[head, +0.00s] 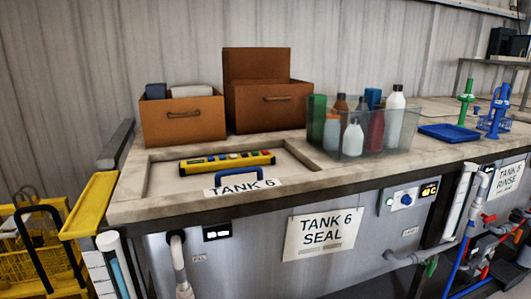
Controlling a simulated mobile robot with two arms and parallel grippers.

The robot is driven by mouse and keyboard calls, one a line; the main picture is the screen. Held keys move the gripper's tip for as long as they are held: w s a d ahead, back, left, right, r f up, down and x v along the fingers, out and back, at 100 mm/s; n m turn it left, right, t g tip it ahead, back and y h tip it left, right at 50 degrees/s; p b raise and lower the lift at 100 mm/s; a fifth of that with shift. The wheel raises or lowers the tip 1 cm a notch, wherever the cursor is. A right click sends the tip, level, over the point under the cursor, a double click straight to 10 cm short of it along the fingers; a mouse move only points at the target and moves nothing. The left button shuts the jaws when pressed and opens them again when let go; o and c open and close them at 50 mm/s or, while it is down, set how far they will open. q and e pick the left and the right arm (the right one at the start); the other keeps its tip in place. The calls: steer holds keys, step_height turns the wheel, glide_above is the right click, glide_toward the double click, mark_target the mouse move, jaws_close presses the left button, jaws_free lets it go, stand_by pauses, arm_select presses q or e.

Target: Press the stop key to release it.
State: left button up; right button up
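A yellow control box (228,162) with a row of small coloured keys lies on the pale lid of tank 6, behind a blue handle (239,174). The keys are too small for me to read, so I cannot tell which is the stop key or whether it is pressed in. On the tank front, a light panel (404,198) carries a round blue knob or button (407,199); its marking is not legible. Neither of my grippers is in view.
Two brown boxes (183,118) (268,105) stand behind the lid. A clear bin (355,138) of bottles stands to its right, then a blue tray (449,133). A yellow cart (42,240) is at the left. Pipes (459,207) run down the front right.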

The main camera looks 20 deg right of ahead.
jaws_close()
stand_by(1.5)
